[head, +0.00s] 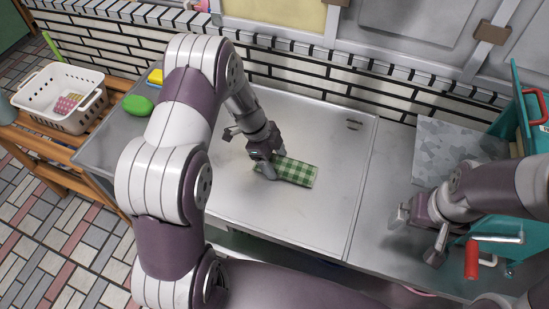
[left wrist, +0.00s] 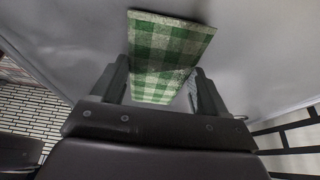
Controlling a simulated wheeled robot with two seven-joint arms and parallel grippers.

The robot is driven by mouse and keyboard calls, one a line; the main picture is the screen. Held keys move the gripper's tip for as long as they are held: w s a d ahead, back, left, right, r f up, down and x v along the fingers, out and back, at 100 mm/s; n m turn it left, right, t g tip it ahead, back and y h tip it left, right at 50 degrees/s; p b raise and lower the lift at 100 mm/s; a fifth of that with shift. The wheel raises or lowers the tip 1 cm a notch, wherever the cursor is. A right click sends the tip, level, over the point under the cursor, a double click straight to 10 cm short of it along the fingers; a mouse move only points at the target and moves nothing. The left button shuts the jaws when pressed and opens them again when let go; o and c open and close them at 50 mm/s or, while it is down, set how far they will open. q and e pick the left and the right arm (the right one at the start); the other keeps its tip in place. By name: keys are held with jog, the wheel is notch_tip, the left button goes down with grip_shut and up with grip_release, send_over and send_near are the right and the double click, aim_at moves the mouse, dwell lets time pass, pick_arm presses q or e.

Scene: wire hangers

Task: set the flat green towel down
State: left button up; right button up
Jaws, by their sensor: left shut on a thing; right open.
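The green towel (head: 296,172) is a flat, green-and-white checked rectangle over the metal counter (head: 325,222) in the head view. My left gripper (head: 270,172) is shut on its left end. In the left wrist view the towel (left wrist: 165,50) runs out from between the fingers of my left gripper (left wrist: 160,88). It looks flat and close to the counter top, but I cannot tell whether it touches. My right gripper (head: 414,232) is open and empty over the right part of the counter.
A green sponge-like item (head: 138,105) and a yellow block (head: 155,77) lie at the counter's left. A white basket (head: 60,95) stands on a wooden rack. The counter around the towel is clear.

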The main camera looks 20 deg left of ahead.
pick_arm(q)
jog(key=shift+f, duration=0.1)
jog(key=o, duration=1.1)
jog(key=shift+r, duration=0.25)
jog(key=v, duration=1.1)
jog(key=s+d+r+n+y, duration=0.1)
jog(key=s+n+y, duration=0.1)
jog(key=s+n, duration=0.5)
jog(key=s+d+r+n+t+y, duration=0.1)
jog(key=s+r+n+y, duration=0.1)
jog(key=s+n, duration=0.6)
jog(key=n, duration=0.3)
jog(key=shift+d+t, duration=0.2)
jog(key=shift+t, duration=0.1)
jog(key=shift+s, duration=0.15)
